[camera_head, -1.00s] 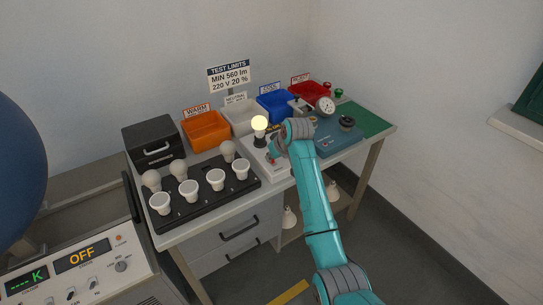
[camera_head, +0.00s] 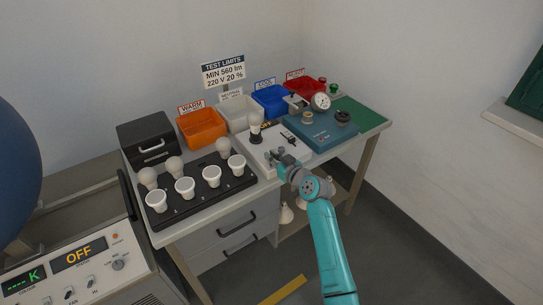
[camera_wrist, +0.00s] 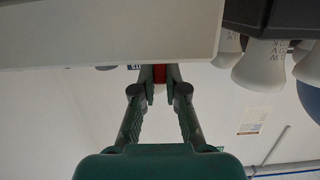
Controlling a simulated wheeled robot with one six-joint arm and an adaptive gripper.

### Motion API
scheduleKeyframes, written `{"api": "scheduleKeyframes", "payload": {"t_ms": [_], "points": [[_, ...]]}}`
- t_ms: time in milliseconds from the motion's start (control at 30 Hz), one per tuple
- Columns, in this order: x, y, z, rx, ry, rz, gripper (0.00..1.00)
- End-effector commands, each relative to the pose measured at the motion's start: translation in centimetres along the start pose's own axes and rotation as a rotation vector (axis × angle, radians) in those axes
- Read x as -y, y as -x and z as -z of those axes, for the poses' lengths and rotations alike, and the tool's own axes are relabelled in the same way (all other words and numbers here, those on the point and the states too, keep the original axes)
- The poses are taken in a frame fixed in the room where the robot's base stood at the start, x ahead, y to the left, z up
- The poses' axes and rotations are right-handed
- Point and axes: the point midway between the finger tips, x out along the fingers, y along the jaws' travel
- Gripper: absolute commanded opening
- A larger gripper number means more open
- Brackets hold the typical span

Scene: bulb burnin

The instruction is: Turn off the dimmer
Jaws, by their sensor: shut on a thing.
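The white test base (camera_head: 251,154) stands on the bench with a bulb (camera_head: 256,121) upright in its black socket (camera_head: 256,138). The bulb is unlit. My gripper (camera_head: 272,159) is at the front part of this base, and my arm reaches in from the lower right. In the wrist view, my gripper (camera_wrist: 160,76) is shut on a small red part (camera_wrist: 159,72), seemingly the dimmer's control, at the edge of the pale base (camera_wrist: 90,35). The fingers hide most of it, so its setting cannot be read.
A black tray (camera_head: 206,207) with several white bulbs is left of the base. Orange (camera_head: 202,129), white, blue and red bins line the back. A blue instrument (camera_head: 320,137) stands to the right. The green mat (camera_head: 366,113) has bare room.

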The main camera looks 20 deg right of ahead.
Motion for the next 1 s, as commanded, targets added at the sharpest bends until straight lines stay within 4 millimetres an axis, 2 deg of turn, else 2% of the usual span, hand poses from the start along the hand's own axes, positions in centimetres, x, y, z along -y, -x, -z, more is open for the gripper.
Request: {"api": "scheduleKeyframes", "payload": {"t_ms": [300,800,833,900,1000], "points": [[-0.02,0.16,-0.21,-0.071,-0.001,0.000,0.00],[-0.01,0.17,-0.20,-0.082,0.000,0.000,0.00],[-0.01,0.17,-0.20,-0.082,0.000,0.000,0.19],[-0.01,0.17,-0.20,-0.082,0.000,0.001,0.36],[0.00,0.17,-0.20,-0.082,0.001,0.001,0.38]]}}
